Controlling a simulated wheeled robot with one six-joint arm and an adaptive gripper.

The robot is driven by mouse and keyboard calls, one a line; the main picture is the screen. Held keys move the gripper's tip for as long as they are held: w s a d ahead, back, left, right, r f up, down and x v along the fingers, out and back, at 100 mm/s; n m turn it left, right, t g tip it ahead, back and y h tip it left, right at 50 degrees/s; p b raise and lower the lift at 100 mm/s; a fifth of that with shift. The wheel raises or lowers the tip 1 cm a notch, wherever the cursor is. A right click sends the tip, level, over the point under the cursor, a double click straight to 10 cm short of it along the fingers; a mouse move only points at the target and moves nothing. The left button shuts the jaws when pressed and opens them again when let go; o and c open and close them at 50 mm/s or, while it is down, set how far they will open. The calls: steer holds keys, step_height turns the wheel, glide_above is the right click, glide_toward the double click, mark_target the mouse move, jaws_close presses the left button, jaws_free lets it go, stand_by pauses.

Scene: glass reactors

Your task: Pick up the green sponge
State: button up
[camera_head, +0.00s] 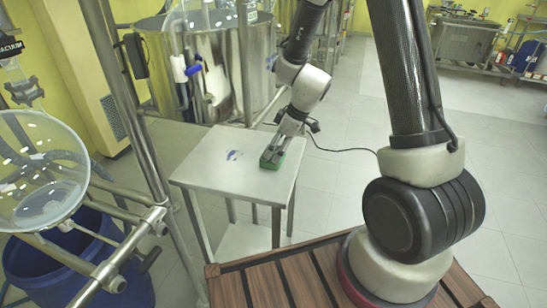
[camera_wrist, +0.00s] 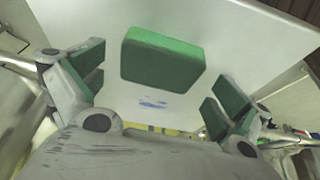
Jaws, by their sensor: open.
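The green sponge (camera_wrist: 162,60) is a thick block lying on the pale table, between and just beyond my open fingers in the wrist view. In the head view the sponge (camera_head: 270,163) shows only partly, at the table's right side, with my gripper (camera_head: 281,147) over it. In the wrist view my gripper (camera_wrist: 152,88) is open, with green pads on both fingers, one on each side of the sponge with gaps between. I cannot tell the exact height of the fingertips above the table.
The small square table (camera_head: 205,172) has blue marks near its middle and is otherwise clear. A metal pipe frame (camera_head: 135,125) and a glass vessel (camera_head: 35,170) over a blue bin (camera_head: 80,265) stand to the left. A large steel tank (camera_head: 240,65) stands behind.

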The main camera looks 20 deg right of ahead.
mark_target(274, 153)
steer(key=shift+x, duration=1.6)
steer(key=shift+r, duration=0.1)
steer(key=c, duration=0.6)
step_height(274, 153, up, 10)
